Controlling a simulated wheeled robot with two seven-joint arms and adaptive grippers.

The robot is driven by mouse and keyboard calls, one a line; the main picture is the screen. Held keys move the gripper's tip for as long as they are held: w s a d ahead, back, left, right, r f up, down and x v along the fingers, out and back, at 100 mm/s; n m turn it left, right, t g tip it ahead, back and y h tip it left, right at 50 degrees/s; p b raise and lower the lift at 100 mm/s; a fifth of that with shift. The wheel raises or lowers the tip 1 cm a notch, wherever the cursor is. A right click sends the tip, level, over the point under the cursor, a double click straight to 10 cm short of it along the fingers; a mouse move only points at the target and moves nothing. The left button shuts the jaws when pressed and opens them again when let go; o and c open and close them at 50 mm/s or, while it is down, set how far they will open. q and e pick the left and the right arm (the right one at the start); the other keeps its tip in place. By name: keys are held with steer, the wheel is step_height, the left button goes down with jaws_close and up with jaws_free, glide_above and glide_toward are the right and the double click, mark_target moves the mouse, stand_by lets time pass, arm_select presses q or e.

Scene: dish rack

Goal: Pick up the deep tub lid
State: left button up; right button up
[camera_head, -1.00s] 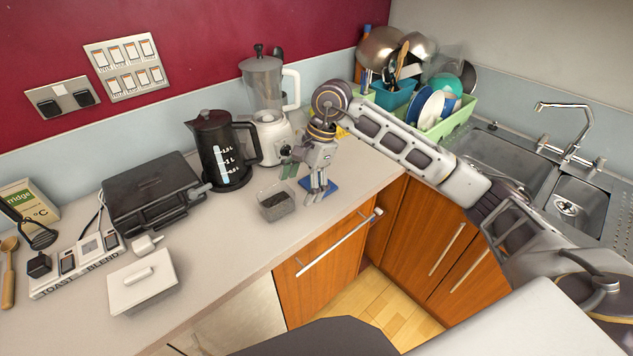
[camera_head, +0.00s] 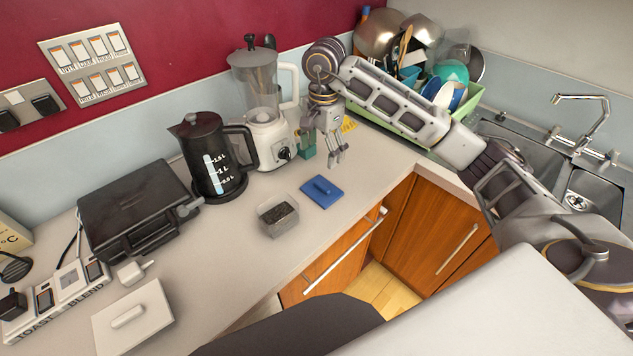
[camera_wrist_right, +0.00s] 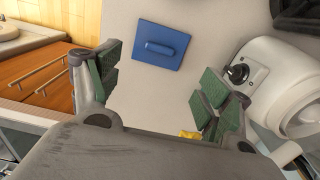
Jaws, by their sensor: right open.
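The blue lid (camera_head: 321,192) lies flat on the counter, with a raised handle bar on top. A small clear tub (camera_head: 278,218) with dark contents stands just left of it and has no lid on. My right gripper (camera_head: 322,153) is open and empty, pointing down behind the lid, towards the blender, and apart from it. In the right wrist view the blue lid (camera_wrist_right: 161,46) shows whole, beyond the space between the two open green-padded fingers. My left gripper is not in view.
A blender (camera_head: 265,120) stands close to my right gripper, with a black kettle (camera_head: 212,158) left of it. A toaster-like black appliance (camera_head: 135,210) and a white lidded dish (camera_head: 133,318) are further left. The counter's front edge is near the lid.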

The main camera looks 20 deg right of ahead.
glide_above(321, 185)
step_height(321, 185, down, 7)
steer(key=shift+r+p, duration=0.15)
steer(key=shift+p, duration=0.2)
steer(key=shift+f, duration=0.8)
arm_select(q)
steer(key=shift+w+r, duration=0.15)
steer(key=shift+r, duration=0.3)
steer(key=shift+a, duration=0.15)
arm_select(e)
steer(key=shift+f, duration=0.1)
steer(key=shift+f, duration=0.1)
